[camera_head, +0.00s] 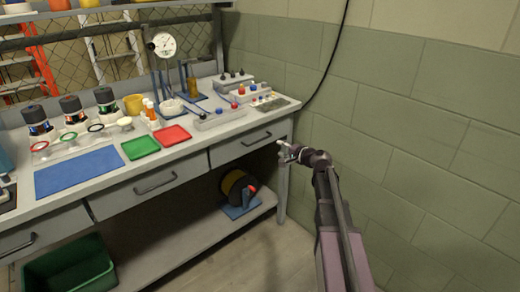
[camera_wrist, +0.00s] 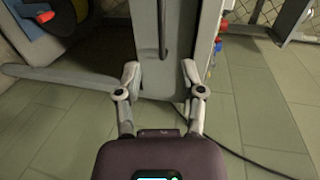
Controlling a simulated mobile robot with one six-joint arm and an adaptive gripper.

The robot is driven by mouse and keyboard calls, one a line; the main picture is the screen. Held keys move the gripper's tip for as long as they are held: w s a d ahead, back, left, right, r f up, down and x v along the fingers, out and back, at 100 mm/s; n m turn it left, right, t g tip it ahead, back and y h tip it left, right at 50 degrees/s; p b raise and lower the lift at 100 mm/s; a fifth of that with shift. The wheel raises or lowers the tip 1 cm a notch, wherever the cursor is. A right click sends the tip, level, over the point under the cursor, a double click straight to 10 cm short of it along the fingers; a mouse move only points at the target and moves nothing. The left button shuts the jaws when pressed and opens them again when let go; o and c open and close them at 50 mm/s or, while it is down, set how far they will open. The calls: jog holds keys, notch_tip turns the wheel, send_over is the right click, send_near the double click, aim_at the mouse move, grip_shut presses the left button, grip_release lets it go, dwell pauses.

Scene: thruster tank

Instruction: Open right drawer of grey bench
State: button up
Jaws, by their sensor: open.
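The grey bench (camera_head: 130,182) has a row of drawers under its top. The right drawer (camera_head: 226,153) looks shut, with a dark bar handle (camera_head: 257,139) on its front. My gripper (camera_head: 283,151) is near the right end of this drawer, to the right of the handle and slightly below it. In the wrist view, turned sideways, my gripper (camera_wrist: 160,72) is open and empty. The handle (camera_wrist: 163,30) runs up the pale drawer front (camera_wrist: 184,30), beyond the fingertips and roughly in line with the gap between them. I cannot tell whether a fingertip touches the drawer front.
A block wall (camera_head: 410,130) stands close on the right. A bench leg (camera_head: 282,190) is below my gripper. A cable reel (camera_head: 235,188) sits on the lower shelf (camera_head: 185,245). Small items and trays cover the bench top. The floor in front is clear.

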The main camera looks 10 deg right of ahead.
jog(key=shift+w+d, duration=0.25)
jog(key=shift+d, duration=0.1)
jog(key=shift+w+a+f, duration=0.1)
jog(key=b+x, duration=0.2)
jog(key=x, duration=1.1)
jog(key=shift+w+b, duration=0.35)
jog(key=shift+b, duration=0.05)
grip_shut()
